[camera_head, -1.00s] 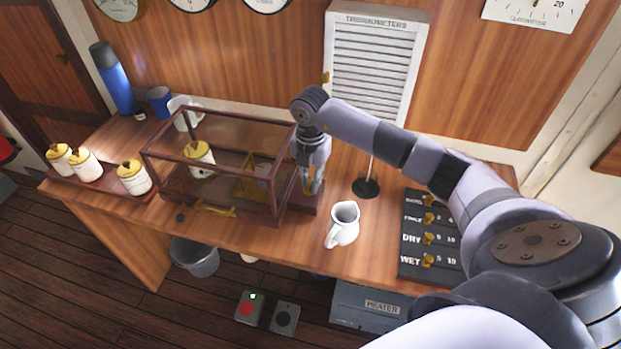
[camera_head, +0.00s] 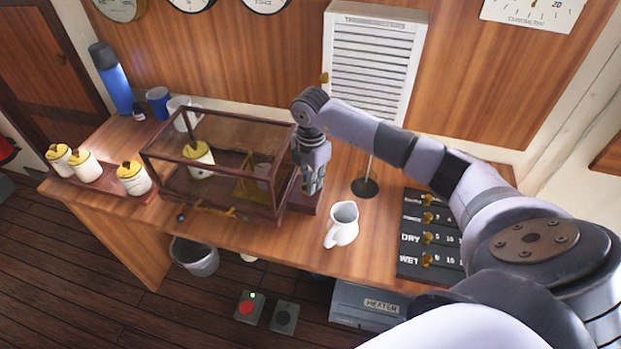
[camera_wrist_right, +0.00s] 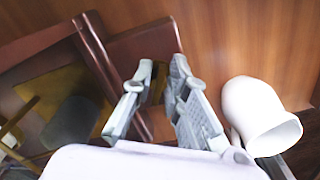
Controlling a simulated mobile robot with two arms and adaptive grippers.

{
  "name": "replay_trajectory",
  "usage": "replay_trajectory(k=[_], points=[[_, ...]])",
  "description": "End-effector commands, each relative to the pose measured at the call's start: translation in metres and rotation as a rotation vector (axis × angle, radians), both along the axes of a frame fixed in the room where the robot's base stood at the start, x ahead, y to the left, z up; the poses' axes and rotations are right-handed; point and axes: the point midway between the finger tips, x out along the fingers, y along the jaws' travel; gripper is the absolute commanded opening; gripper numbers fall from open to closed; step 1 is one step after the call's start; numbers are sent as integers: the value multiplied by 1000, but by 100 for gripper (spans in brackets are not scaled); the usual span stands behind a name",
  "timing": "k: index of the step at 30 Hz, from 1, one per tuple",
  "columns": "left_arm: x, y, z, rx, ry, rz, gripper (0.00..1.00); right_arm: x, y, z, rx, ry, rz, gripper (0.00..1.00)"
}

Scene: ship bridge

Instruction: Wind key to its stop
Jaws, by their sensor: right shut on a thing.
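My right gripper (camera_head: 313,188) points down at the right end of the glass-sided case (camera_head: 218,137), over a small dark red block (camera_head: 303,204). In the right wrist view my gripper (camera_wrist_right: 163,68) has its two fingers on either side of a small brass-coloured piece, the key (camera_wrist_right: 157,90). The fingers are shut on it and hide most of it. How far the key is wound cannot be told. The dark red block (camera_wrist_right: 143,46) lies just beyond the fingertips. My left gripper is not in view.
A dark panel with brass knobs (camera_head: 428,236) lies farther right. Yellow-lidded jars (camera_head: 133,178) stand left.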

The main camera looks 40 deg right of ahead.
Motion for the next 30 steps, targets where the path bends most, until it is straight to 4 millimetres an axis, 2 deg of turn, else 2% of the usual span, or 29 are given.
replay_trajectory(k=[6, 7, 12, 21, 26, 30], points=[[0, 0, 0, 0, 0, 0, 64, 1, 0, 1, 0, -3, 0, 0], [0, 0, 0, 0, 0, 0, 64, 1, 0, 1, 0, -3, 0, 15], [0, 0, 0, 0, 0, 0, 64, 1, 0, 1, 0, -2, 1, 26], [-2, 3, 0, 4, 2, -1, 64, 1, 0, 2, 0, -2, 2, 26], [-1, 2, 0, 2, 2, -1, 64, 2, -1, 19, -1, -5, 2, 26], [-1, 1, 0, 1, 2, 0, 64, 2, -1, 48, -1, -7, 2, 26]])
